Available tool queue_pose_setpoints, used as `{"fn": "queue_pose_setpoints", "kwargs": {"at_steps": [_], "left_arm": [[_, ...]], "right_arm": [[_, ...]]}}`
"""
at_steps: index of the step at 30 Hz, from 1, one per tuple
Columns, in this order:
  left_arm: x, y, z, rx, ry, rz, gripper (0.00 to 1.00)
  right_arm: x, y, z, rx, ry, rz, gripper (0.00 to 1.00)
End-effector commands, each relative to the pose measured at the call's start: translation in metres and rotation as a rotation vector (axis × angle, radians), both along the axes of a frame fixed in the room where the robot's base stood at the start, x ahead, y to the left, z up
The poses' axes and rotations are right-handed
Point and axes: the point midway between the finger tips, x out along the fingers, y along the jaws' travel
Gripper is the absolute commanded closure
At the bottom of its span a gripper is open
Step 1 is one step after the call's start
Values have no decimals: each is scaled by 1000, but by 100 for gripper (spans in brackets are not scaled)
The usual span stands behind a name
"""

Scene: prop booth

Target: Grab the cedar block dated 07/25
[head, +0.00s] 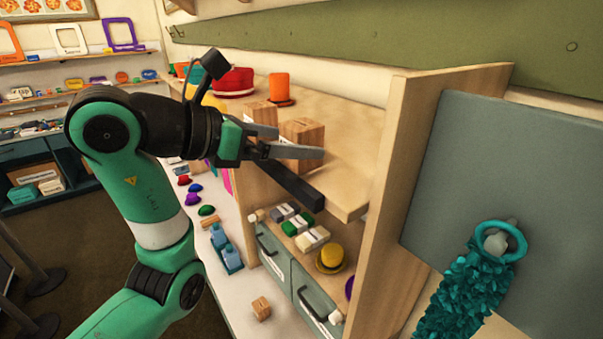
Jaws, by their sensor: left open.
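Two light-brown wooden blocks stand on the upper shelf, one nearer (304,131) and one farther back to the left (262,112). A third wooden block (261,308) sits on the white counter below. I cannot read a date on any of them, so I cannot tell which is the 07/25 block. My left gripper (300,143) is open at the upper shelf, its fingers pointing right. One finger crosses in front of the nearer block's lower part, and the other overlaps the farther block. Whether they touch is unclear. My right gripper is not in view.
The upper shelf (345,192) is clear right of the blocks, up to an upright wooden panel (405,170). Orange (279,87) and red (235,80) hats stand behind. Below are small boxes, a yellow hat (330,259) and drawers. A teal garland (470,295) hangs at right.

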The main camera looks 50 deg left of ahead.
Motion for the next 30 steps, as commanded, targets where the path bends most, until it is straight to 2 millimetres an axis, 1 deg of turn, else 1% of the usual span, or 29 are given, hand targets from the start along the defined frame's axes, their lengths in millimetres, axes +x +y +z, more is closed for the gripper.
{"fn": "queue_pose_setpoints", "kwargs": {"at_steps": [1,3,8,10,15,18,21,26,30], "left_arm": [[0,-1,-5,1,-2,0,0],[1,-1,-3,0,-1,-1,0],[2,-2,1,0,0,-1,0],[7,-3,0,-2,2,-2,0],[35,-6,-8,-3,4,-3,0],[47,-7,-13,-1,2,-2,0],[51,-7,-15,0,1,0,0],[51,-7,-15,0,0,0,0],[50,-7,-15,0,0,0,25]], "right_arm": [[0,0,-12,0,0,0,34],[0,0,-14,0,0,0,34],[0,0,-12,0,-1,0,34],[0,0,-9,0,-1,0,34],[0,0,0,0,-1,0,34],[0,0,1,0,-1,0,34],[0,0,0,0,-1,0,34],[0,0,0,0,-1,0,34],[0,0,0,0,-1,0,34]]}}
